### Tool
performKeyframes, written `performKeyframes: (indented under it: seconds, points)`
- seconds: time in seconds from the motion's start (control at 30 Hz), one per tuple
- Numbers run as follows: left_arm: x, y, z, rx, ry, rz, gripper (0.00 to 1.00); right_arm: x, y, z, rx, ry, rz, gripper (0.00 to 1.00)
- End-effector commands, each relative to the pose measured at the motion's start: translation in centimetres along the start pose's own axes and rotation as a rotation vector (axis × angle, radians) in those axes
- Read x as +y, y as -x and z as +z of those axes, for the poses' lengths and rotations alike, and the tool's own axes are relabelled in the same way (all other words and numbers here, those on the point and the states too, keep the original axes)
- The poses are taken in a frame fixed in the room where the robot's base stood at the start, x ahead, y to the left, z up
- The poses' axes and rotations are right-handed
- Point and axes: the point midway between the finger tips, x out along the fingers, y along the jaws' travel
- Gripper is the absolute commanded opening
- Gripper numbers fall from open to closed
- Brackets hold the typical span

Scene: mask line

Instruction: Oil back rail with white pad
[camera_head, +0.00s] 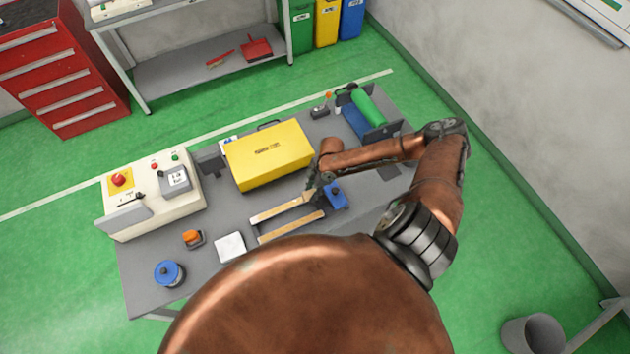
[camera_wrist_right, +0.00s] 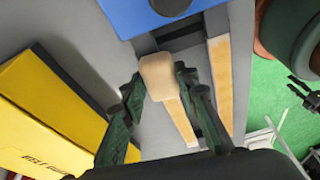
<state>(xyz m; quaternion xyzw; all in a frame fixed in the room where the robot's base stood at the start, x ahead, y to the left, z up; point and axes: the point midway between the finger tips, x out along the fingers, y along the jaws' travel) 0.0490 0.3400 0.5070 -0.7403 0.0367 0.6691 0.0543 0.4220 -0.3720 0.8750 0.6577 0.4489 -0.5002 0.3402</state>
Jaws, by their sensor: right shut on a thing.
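Two light wooden rails lie side by side on the grey table. The back rail (camera_head: 276,210) is the one nearer the yellow box, and the front rail (camera_head: 290,228) is below it. My right gripper (camera_head: 316,187) is at the right end of the back rail. A white square pad (camera_head: 230,247) lies flat, left of the rails.
A blue block (camera_head: 338,196) is just beyond the rail ends. The yellow box (camera_head: 268,154) stands behind the rails. A control panel (camera_head: 155,193), an orange-topped item (camera_head: 193,238) and a blue tin (camera_head: 169,273) are left. A green roller (camera_head: 368,107) is at the back right.

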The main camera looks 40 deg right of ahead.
Motion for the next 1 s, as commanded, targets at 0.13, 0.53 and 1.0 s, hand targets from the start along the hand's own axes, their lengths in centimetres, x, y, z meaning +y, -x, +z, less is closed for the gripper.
performKeyframes:
  seconds: [0.13, 0.53, 1.0]
  points:
    - [0.0, 0.3, 0.0, 0.0, 0.0, 0.0, 0.4, 0.4, 0.5, 1.5, -0.002, -0.005, 0.003, 0.09]
    - [-0.1, 4.2, -0.4, 0.0, 0.0, 0.0, 0.4, 0.3, 4.6, 0.3, 0.0, -0.004, 0.002, 0.09]
    - [-0.2, 7.8, -0.9, 0.002, 0.0, 0.0, 0.4, 0.1, 8.2, -0.2, -0.001, -0.011, 0.004, 0.09]
